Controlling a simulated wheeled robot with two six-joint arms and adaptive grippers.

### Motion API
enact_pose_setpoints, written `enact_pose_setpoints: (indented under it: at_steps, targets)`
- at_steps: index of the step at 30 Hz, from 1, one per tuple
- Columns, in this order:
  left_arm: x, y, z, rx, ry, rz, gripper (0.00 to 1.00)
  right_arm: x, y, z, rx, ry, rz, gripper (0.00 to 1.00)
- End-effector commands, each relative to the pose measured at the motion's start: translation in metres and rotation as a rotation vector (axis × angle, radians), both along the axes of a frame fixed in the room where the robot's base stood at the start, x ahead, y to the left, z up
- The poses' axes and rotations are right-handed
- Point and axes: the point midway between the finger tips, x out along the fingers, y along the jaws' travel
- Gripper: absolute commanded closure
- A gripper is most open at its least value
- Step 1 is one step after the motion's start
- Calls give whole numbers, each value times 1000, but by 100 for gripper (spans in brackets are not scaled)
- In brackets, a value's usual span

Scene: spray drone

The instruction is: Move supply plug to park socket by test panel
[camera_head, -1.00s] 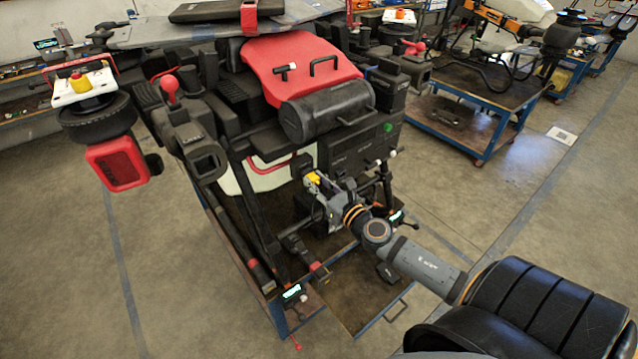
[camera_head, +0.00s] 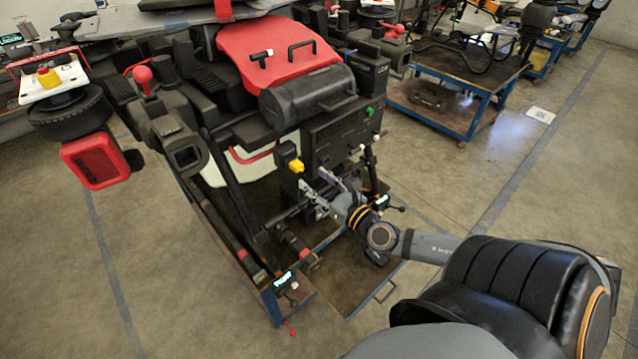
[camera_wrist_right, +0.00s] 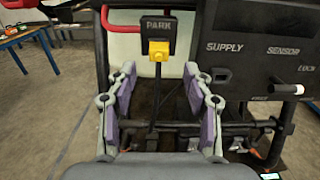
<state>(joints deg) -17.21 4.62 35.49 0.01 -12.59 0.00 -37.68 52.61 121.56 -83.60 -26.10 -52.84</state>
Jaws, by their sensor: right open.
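The yellow supply plug (camera_head: 296,165) sits at the block marked PARK (camera_wrist_right: 158,22), on the front of the drone's dark frame. In the right wrist view the plug (camera_wrist_right: 158,50) is at the lower part of that block, with a thin dark line hanging below it. My right gripper (camera_head: 316,182) is open and empty, a short way back from the plug. Its fingers (camera_wrist_right: 159,75) stand apart to either side below the plug, not touching it. The panel marked SUPPLY (camera_wrist_right: 225,58) is right of the plug, with a dark opening under its label. My left gripper is not in view.
The dark panel also carries a SENSOR label and a white-tipped lever (camera_wrist_right: 288,89). A black cylinder (camera_head: 308,95) and red cover (camera_head: 275,52) are above. A blue-framed cart (camera_head: 330,290) is below. Open floor (camera_head: 480,185) lies to the right.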

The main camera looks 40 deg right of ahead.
Motion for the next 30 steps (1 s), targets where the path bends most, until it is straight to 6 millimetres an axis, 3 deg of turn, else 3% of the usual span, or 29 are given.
enact_pose_setpoints:
  at_steps: [7,30]
  targets:
    - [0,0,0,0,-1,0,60,-14,1,1,1,-2,4,49]
    - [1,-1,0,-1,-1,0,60,-14,0,1,2,-2,2,49]
